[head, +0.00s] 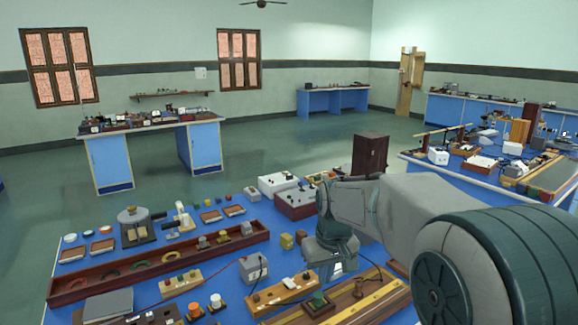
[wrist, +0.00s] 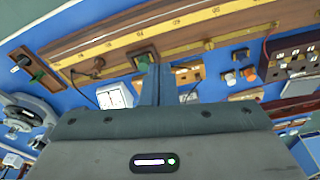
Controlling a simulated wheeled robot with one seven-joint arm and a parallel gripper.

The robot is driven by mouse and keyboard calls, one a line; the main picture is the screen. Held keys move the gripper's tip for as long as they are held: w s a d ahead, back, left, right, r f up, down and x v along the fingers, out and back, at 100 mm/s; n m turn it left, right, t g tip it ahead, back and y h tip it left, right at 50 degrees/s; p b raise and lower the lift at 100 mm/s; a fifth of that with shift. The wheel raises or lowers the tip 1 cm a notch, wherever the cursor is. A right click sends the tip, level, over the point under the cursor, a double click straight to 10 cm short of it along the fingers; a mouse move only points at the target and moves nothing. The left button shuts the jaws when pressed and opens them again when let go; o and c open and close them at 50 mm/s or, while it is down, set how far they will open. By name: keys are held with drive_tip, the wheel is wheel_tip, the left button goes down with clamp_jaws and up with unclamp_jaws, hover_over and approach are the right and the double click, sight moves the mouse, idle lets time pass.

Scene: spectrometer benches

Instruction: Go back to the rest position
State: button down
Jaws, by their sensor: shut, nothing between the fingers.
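My arm (head: 395,205) reaches in from the right of the head view, bent at the elbow, with its end pointing down over the blue bench (head: 75,240). My gripper (head: 338,272) hangs above the crowded apparatus there; its tips are partly lost against the things below. In the wrist view the shut fingers (wrist: 155,72) show as one narrow blue-grey bar with nothing held. Their tips appear close to a green-topped piece (wrist: 145,58) beside a long wooden scale board (wrist: 190,28). I cannot tell whether they touch.
A long dark wooden tray (head: 160,262), a spectrometer-like instrument (head: 135,226) and wooden terminal boxes crowd the bench. A tall brown cabinet (head: 370,155) stands behind my arm. Another loaded bench (head: 480,185) is at right. Open floor (head: 270,150) lies beyond.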

drive_tip(key=s+d+m, duration=0.1)
drive_tip(key=s+d, duration=0.2)
drive_tip(key=s, duration=0.8)
drive_tip(key=s+d+f+m+t, duration=0.1)
drive_tip(key=s+d, duration=0.3)
drive_tip(key=s, duration=0.7)
drive_tip(key=shift+s+m+h, duration=0.15)
drive_tip(key=shift+m+h, duration=0.15)
drive_tip(key=shift+m, duration=0.5)
